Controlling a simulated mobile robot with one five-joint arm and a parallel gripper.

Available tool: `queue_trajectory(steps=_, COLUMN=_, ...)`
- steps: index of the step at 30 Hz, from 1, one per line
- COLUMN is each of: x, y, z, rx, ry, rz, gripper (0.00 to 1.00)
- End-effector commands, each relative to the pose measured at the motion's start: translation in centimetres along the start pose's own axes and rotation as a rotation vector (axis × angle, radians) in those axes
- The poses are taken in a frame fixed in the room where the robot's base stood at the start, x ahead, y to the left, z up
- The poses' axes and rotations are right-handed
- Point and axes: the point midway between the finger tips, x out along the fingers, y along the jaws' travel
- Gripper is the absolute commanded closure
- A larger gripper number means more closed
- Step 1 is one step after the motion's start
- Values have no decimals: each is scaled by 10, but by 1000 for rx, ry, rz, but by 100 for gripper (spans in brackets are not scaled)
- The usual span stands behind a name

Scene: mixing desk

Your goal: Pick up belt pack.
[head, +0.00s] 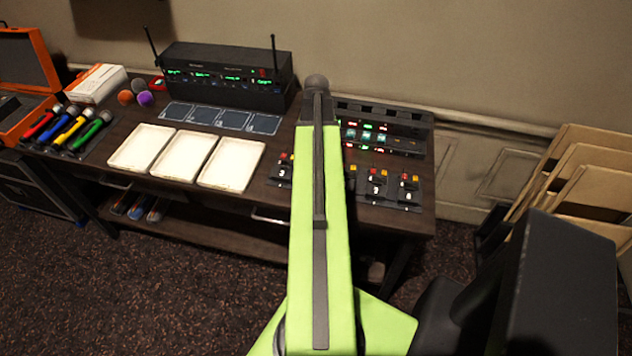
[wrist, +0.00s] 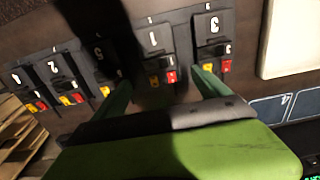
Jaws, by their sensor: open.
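Several black belt packs stand in a row of holders along the desk's front right. The left one (head: 283,172) and the right one (head: 408,190) show in the head view; my green arm hides the middle of the row. In the wrist view, the pack marked 1 (wrist: 154,40) has yellow and red parts at its lower end. My gripper (wrist: 161,76) is open, its green fingers to either side of that pack's lower end in the picture. Nothing is seen held; contact cannot be told. The packs marked 3 (wrist: 213,27) and 5 (wrist: 98,50) flank it.
White trays (head: 182,155) and dark numbered pads (head: 220,118) lie left of the row. A rack with lit panels (head: 383,132) stands behind it, a black receiver (head: 225,75) at the back. Coloured microphones (head: 70,128) are far left, wooden panels (head: 575,185) at right.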

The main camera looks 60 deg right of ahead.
Motion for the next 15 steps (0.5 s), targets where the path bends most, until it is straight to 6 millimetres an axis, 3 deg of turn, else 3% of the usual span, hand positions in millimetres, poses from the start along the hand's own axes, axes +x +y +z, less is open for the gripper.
queue_trajectory(steps=1, x=16, y=0, z=0, rx=0, ry=0, rz=0, gripper=15)
queue_trajectory(steps=8, x=17, y=0, z=0, rx=0, ry=0, rz=0, gripper=15)
queue_trajectory(steps=15, x=54, y=1, z=0, rx=1, ry=0, rz=0, gripper=15)
